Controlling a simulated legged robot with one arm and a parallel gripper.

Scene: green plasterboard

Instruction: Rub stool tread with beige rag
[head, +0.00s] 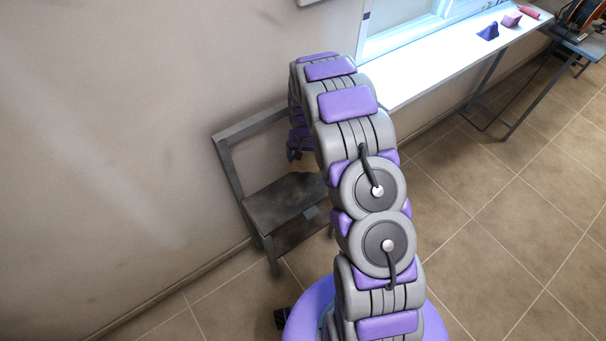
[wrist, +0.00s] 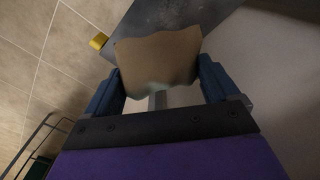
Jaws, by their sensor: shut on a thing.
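The dark grey step stool stands against the wall in the head view, its flat tread (head: 285,200) left of my arm and partly hidden by it. My gripper (wrist: 160,78) is shut on the beige rag (wrist: 158,55), which spreads out beyond the blue fingers in the wrist view. A grey, worn flat surface, which looks like part of the stool (wrist: 175,17), lies just past the rag. I cannot tell whether the rag touches it. In the head view my gripper (head: 298,146) is small and partly hidden behind my arm, above the back of the tread.
A small yellow object (wrist: 98,41) shows beside the grey surface. A white bench (head: 440,65) runs under the window, with a dark blue block (head: 488,31), a pink block (head: 511,19) and a red item (head: 528,11) on it. The tiled floor (head: 480,220) at right is clear.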

